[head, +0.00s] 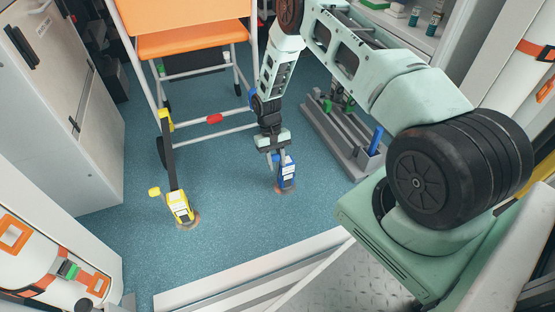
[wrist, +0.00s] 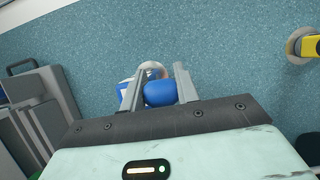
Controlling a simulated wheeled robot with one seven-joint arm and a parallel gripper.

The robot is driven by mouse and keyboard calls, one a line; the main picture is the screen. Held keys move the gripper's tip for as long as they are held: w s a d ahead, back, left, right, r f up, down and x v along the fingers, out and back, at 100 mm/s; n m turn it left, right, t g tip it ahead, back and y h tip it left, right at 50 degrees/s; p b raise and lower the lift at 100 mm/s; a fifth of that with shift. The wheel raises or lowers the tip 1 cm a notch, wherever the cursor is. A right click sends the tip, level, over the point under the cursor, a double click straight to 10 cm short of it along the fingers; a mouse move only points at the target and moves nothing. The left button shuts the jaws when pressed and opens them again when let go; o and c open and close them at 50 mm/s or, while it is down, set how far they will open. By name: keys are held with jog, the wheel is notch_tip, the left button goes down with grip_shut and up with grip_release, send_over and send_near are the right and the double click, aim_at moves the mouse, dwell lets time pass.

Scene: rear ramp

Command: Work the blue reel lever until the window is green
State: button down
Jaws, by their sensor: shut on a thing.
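The blue reel (head: 287,178) stands on the blue floor below the wheeled chair, on a round floor mount. My gripper (head: 277,160) reaches down to its top from above. In the wrist view my gripper (wrist: 158,88) has its two fingers on either side of a rounded blue part (wrist: 160,93), which looks like the reel's lever, and is shut on it. A pale round part shows just beyond the fingers. The reel's window cannot be made out in either view, so its colour cannot be told.
A yellow reel (head: 181,208) with a dark strap running up to the orange chair (head: 190,42) stands to the left; it also shows in the wrist view (wrist: 312,46). A grey rack (head: 335,140) lies right of my gripper. Open floor lies between the reels.

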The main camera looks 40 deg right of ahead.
jog(key=shift+w+d+r, duration=0.1)
jog(key=shift+w+r, duration=0.1)
jog(key=shift+w, duration=0.5)
jog(key=c, duration=1)
grip_release()
jog(key=shift+c, duration=0.2)
jog(key=shift+s, duration=0.2)
jog(key=p+v, duration=0.6)
jog(key=v, duration=1.1)
jog(key=shift+r+p, duration=0.25)
jog(key=shift+p, duration=0.15)
